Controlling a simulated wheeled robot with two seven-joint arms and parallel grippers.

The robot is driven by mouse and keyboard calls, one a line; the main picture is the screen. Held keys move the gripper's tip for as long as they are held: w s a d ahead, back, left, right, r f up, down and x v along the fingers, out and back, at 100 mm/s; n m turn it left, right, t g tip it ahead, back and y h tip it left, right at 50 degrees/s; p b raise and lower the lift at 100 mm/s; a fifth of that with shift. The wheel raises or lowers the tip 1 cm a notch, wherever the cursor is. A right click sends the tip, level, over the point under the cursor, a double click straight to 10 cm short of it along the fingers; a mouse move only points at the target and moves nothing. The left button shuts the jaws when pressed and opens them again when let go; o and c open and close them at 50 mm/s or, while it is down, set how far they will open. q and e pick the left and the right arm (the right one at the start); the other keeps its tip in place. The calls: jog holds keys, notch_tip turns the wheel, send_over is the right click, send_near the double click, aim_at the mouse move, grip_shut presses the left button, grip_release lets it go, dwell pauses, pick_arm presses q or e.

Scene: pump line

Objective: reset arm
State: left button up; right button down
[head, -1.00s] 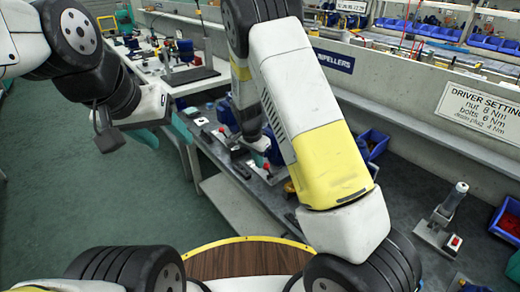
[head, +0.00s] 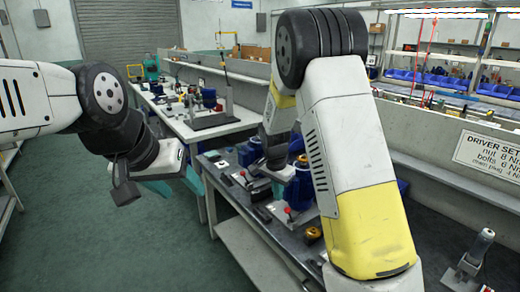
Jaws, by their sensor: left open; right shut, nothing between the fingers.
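My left arm comes in from the left with its black wrist bent down. My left gripper (head: 125,184) is dark and open, over the green floor to the left of the benches, and I see nothing in it. My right arm rises from the bottom right, bends at a black joint and reaches down behind its own white and yellow link. My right gripper (head: 274,160) is shut and empty above the near dark bench, close to a blue pump (head: 298,190). The link partly hides this gripper and the bench behind it.
The near dark bench (head: 228,192) holds small fixtures and red-knobbed parts. A white-topped bench (head: 205,130) stands beyond. A white-handled tool (head: 474,255) stands at lower right, below a driver settings sign (head: 488,160). The green floor (head: 110,240) at left is open.

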jog(key=s+d+r+n+y, duration=0.25)
jog(key=s+r, duration=0.35)
jog(key=r, duration=0.4)
jog(key=s+d+r+n+t, duration=0.2)
jog(key=s+r, duration=0.4)
jog(key=s, duration=0.4)
jog(key=s+d+r+n+t, duration=0.1)
jog(key=s+r+n, duration=0.3)
jog(key=s, duration=0.7)
jog(key=shift+s+d+r+n+t+y, duration=0.3)
jog(key=shift+d+r+n+t+y, duration=0.1)
jog(key=shift+r, duration=0.45)
